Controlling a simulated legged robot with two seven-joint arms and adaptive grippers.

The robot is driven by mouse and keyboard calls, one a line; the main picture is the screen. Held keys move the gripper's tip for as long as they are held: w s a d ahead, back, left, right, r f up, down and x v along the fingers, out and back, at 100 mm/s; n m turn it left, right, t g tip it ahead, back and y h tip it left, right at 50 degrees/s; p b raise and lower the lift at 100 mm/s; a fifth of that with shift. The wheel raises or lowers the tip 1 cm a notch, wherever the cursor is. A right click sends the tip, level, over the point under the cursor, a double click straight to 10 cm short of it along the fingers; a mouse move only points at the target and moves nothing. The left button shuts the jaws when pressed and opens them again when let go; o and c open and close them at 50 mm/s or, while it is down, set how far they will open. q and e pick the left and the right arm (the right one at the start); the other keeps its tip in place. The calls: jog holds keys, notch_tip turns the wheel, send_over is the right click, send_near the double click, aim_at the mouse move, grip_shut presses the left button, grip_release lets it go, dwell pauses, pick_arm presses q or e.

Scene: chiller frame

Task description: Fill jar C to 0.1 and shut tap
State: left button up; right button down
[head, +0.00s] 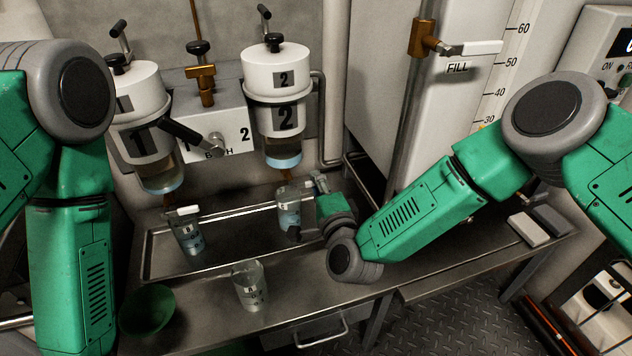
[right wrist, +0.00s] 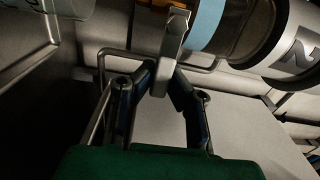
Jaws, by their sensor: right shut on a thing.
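Supply vessel 2 (head: 276,75) hangs over the steel tray, and its outlet sits above a clear jar (head: 288,212) with bluish contents. The jar's label cannot be read, so I cannot tell which jar is C. My right gripper (head: 318,184) is beside this jar. In the right wrist view its fingers (right wrist: 160,78) are shut on the metal tap lever (right wrist: 172,40) under the vessel. Another jar (head: 189,238) stands in the tray below vessel 1 (head: 135,95), near a white tap handle (head: 182,212). A third jar (head: 250,287) stands on the bench front.
A selector valve box (head: 222,128) marked BOTH and 2 sits between the vessels, with a black lever. The tray rim (head: 160,275) runs behind the front jar. A FILL tap (head: 468,48) and scale are at upper right.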

jog(key=shift+s+a+r+n+p, duration=0.15)
jog(key=shift+r+n+p, duration=0.45)
jog(key=shift+n+p, duration=0.45)
jog(key=shift+a+r+n, duration=0.1)
jog(key=shift+r+n, duration=0.1)
jog(key=shift+n, duration=0.45)
jog(key=shift+n+p, duration=0.4)
jog(key=shift+n, duration=0.1)
jog(key=shift+s+f, duration=0.1)
jog(key=c, duration=1.5)
grip_release()
jog(key=shift+c, duration=0.2)
jog(key=shift+a, duration=0.1)
